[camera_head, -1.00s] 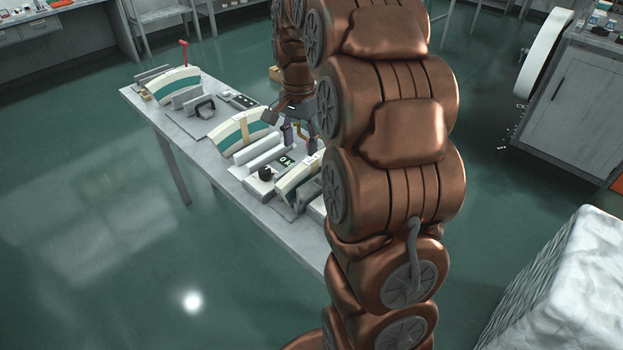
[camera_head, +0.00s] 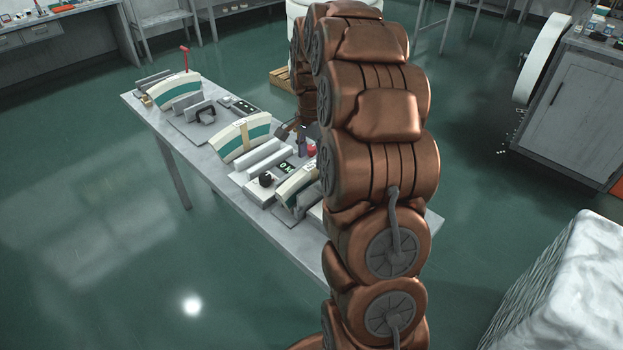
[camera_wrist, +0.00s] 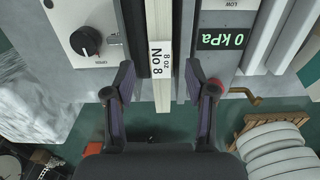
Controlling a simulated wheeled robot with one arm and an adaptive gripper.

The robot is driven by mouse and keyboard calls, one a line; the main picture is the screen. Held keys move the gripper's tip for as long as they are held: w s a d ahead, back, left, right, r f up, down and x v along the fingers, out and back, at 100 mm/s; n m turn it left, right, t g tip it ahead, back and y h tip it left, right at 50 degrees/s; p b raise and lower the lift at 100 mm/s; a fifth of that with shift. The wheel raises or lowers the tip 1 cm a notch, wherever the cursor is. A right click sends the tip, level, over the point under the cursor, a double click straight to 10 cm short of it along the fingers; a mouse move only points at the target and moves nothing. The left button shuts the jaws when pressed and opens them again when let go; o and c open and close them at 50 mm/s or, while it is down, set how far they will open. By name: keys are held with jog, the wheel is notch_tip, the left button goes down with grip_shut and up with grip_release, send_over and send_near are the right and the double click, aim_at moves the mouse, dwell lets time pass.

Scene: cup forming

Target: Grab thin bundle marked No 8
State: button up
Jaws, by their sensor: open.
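My gripper (camera_wrist: 158,82) is open, with one finger on each side of the strip in the picture. Gaps show on both sides, and the label end lies between the fingertips. I cannot tell how far above it the fingers are. In the head view my gripper (camera_head: 298,133) is partly hidden by my arm. A white and green curved piece (camera_head: 296,186) there may be the bundle, but its label is unreadable.
A black knob (camera_wrist: 86,41) on a pale panel is left of the strip. A green "0 kPa" display (camera_wrist: 222,40) is right of it, with a brass lever (camera_wrist: 242,97) nearby. The grey table (camera_head: 240,212) carries another curved bundle (camera_head: 240,140) farther along. A pallet (camera_wrist: 270,130) stands beyond.

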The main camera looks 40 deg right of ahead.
aim_at(311, 182)
jog(key=shift+f, duration=1.35)
grip_shut()
